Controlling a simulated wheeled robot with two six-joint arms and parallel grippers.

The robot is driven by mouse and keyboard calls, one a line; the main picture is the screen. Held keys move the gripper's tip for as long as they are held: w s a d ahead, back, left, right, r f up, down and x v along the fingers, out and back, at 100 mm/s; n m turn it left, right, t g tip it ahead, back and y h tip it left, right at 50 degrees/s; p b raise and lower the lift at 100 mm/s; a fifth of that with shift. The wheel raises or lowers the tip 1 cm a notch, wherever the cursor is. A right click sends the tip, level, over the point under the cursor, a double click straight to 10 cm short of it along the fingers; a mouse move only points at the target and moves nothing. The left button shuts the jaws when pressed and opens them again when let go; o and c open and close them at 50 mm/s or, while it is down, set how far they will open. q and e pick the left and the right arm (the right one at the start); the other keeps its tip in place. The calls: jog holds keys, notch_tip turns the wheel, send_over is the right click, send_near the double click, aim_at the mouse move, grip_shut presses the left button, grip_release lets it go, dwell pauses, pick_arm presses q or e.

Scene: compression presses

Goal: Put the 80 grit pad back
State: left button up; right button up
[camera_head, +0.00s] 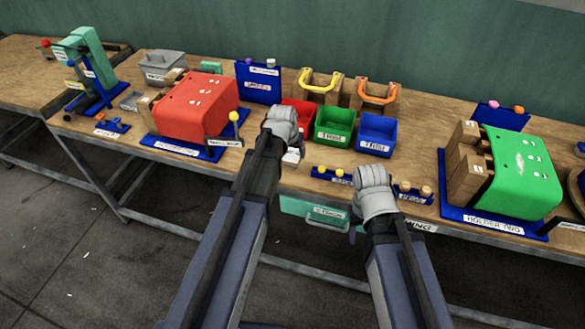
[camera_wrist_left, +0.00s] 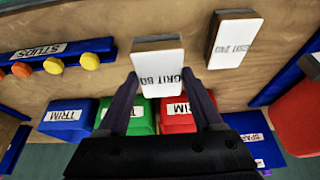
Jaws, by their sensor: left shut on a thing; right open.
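The 80 grit pad (camera_wrist_left: 158,68) has a white face printed "GRIT 80" and a dark and wooden edge. In the left wrist view it is between the fingertips of my left gripper (camera_wrist_left: 163,100), which is shut on it. I cannot tell its height above the bench. In the head view my left gripper (camera_head: 284,125) is over the bench in front of the red bin, and a white piece (camera_head: 292,156) shows below it. Beside the held pad is another white pad (camera_wrist_left: 235,40) that seems to read 240. My right gripper (camera_head: 372,182) is open near the bench's front edge.
Red (camera_head: 298,112), green (camera_head: 334,126) and blue (camera_head: 377,135) bins stand behind my grippers. A red cover (camera_head: 195,105) is at left and a green cover (camera_head: 522,172) at right. A blue stud rack (camera_wrist_left: 60,52) lies near the front edge, beside my right gripper.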

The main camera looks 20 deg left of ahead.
pick_arm(q)
jog(key=shift+f, duration=0.5)
pick_arm(e)
jog(key=shift+f, duration=0.45)
pick_arm(q)
notch_tip(320, 180, down, 3)
jog(key=b, duration=0.3)
jog(key=shift+f+b, duration=0.2)
jog(key=shift+b, duration=0.15)
pick_arm(e)
notch_tip(320, 180, down, 4)
jog(key=shift+r, duration=0.25)
pick_arm(q)
jog(key=shift+f, duration=0.2)
jog(key=o, duration=1.2)
pick_arm(e)
jog(key=shift+f, duration=0.1)
pick_arm(q)
jog(key=shift+r, duration=0.2)
